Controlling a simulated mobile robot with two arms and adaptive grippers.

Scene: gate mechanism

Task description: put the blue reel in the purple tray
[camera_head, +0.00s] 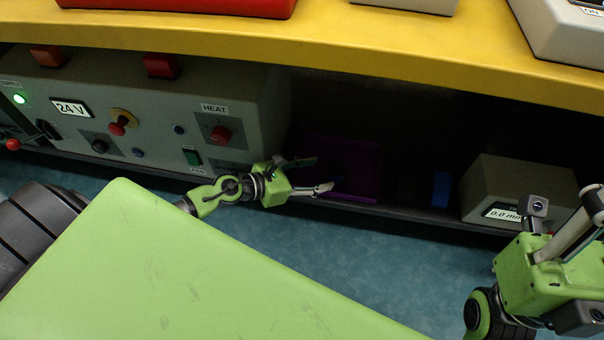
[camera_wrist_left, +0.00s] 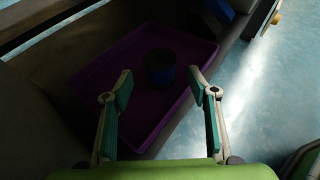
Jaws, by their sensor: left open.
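The purple tray (camera_head: 365,160) sits on the dark shelf under the yellow counter. It also shows in the left wrist view (camera_wrist_left: 98,82). A short, dark blue cylinder that looks like the blue reel (camera_wrist_left: 160,72) stands upright inside the tray, in deep shadow. My left gripper (camera_head: 322,175) is open at the tray's front left. In the left wrist view its two fingers (camera_wrist_left: 160,88) are spread, with the reel just beyond the tips and nothing held. My right gripper (camera_head: 580,225) is partly cut off at the right edge, and its jaws are unclear.
Right of the tray, a blue object (camera_head: 440,188) stands on the shelf beside a grey meter box (camera_head: 517,190). A grey control panel (camera_head: 150,105) borders the tray on the left. The yellow counter (camera_head: 320,55) hangs above. Open floor (camera_head: 400,250) lies in front.

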